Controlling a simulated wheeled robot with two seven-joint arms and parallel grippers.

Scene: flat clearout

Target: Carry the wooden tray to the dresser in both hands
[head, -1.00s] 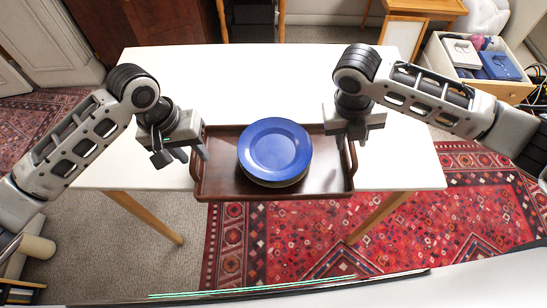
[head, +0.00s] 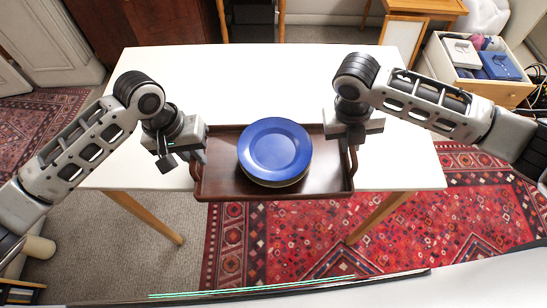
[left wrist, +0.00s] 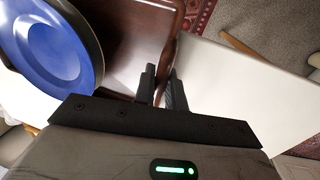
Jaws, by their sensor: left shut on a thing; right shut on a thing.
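The dark wooden tray (head: 222,186) lies at the near edge of the white table, with its front part sticking out past that edge. A blue plate (head: 275,149) sits on the tray on top of at least one other plate. My left gripper (head: 196,160) is shut on the tray's left handle; the left wrist view shows its fingers (left wrist: 162,88) on either side of the tray's rim (left wrist: 176,35). My right gripper (head: 350,140) is at the tray's right handle (head: 352,165) and shut on it, its fingertips mostly hidden by the wrist.
The white table (head: 235,70) is otherwise bare. A patterned red rug (head: 300,235) lies under and in front of it. An open box (head: 500,88) with several items stands at the right, and a framed board (head: 403,38) leans behind the table.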

